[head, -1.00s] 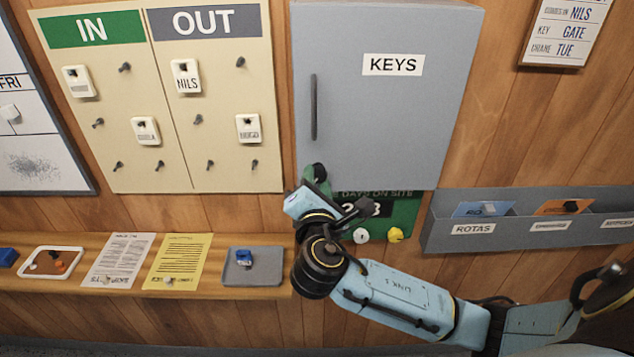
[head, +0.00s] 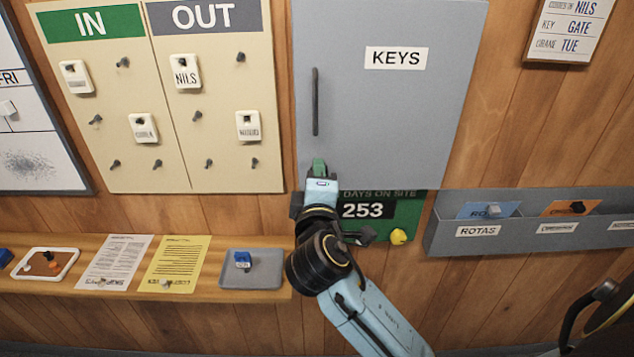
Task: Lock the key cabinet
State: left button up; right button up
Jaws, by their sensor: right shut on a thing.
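The grey key cabinet (head: 400,130) hangs on the wood wall in the head view, marked KEYS. Its door looks closed, with a dark upright handle (head: 315,102) at the left. My right gripper (head: 319,171) is at the lower left corner of the door, pointing up, below the handle. It is shut on a small green thing (head: 319,166) at the spot where a dark round lock showed earlier. The gripper hides the lock, and I cannot tell whether the green thing is a key. My left gripper is not in view.
A green sign (head: 410,207) reading 253 is partly behind my arm, with a yellow knob (head: 398,236) at its lower edge. A shelf (head: 215,300) at left holds papers and a grey tray (head: 265,275) with a blue item. A file rack (head: 500,240) is at right.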

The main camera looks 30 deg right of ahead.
jog(key=shift+m, duration=0.9)
jog(key=o, duration=1)
jog(key=shift+b+v, duration=1.45)
jog(key=shift+v, duration=5.25)
jog(key=shift+w+a+f, duration=0.1)
